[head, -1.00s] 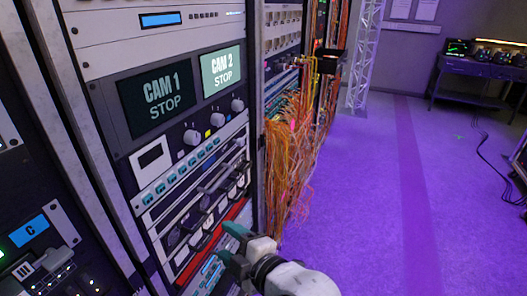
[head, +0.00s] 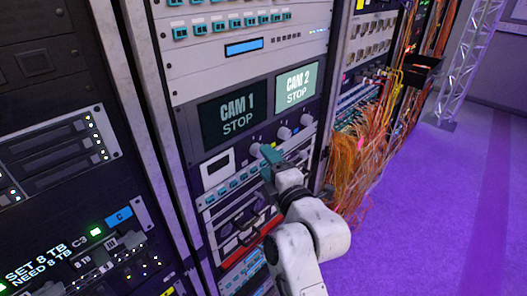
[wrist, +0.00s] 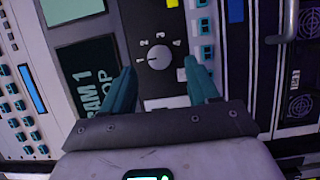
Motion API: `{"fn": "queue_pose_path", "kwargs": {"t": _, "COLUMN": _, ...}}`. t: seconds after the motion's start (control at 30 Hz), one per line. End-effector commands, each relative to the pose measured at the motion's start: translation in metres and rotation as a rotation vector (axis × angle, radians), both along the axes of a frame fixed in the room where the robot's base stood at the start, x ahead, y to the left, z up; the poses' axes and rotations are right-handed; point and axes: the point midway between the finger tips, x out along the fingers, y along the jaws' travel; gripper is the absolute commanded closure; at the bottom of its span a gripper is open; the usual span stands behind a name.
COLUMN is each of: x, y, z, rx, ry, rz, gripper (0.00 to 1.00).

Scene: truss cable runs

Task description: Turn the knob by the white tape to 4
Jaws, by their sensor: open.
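The grey knob (wrist: 159,57) has the numerals 1 to 4 around it in the wrist view. Its pointer line seems to face the 1. A small white patch (wrist: 182,74), seemingly the white tape, lies beside it, partly by a finger. In the head view this knob (head: 256,150) is the leftmost of three under the CAM screens. My gripper (wrist: 159,66) is open, with one teal finger on each side of the knob. I cannot tell if the fingertips touch the panel. In the head view my gripper (head: 268,157) partly covers the area right beside the knob.
Two more knobs, the middle one (head: 284,133) and the right one (head: 306,120), sit on the same panel. A yellow tape (wrist: 172,3) is near the neighbouring knob. Orange cables (head: 350,165) hang to the right. Purple floor (head: 420,210) is open there.

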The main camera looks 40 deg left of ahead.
Motion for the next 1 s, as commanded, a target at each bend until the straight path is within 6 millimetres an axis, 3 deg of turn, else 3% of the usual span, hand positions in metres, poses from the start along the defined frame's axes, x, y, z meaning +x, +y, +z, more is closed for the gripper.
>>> {"fn": "queue_pose_path", "kwargs": {"t": 0.3, "x": 0.015, "y": 0.029, "z": 0.001, "rx": 0.0, "ry": 0.0, "rz": 0.0, "gripper": 0.4}}
{"fn": "queue_pose_path", "kwargs": {"t": 0.7, "x": 0.016, "y": 0.032, "z": 0.0, "rx": 0.001, "ry": 0.0, "rz": -0.001, "gripper": 0.41}}
{"fn": "queue_pose_path", "kwargs": {"t": 1.0, "x": 0.016, "y": 0.032, "z": 0.0, "rx": 0.0, "ry": 0.001, "rz": -0.001, "gripper": 0.7}}
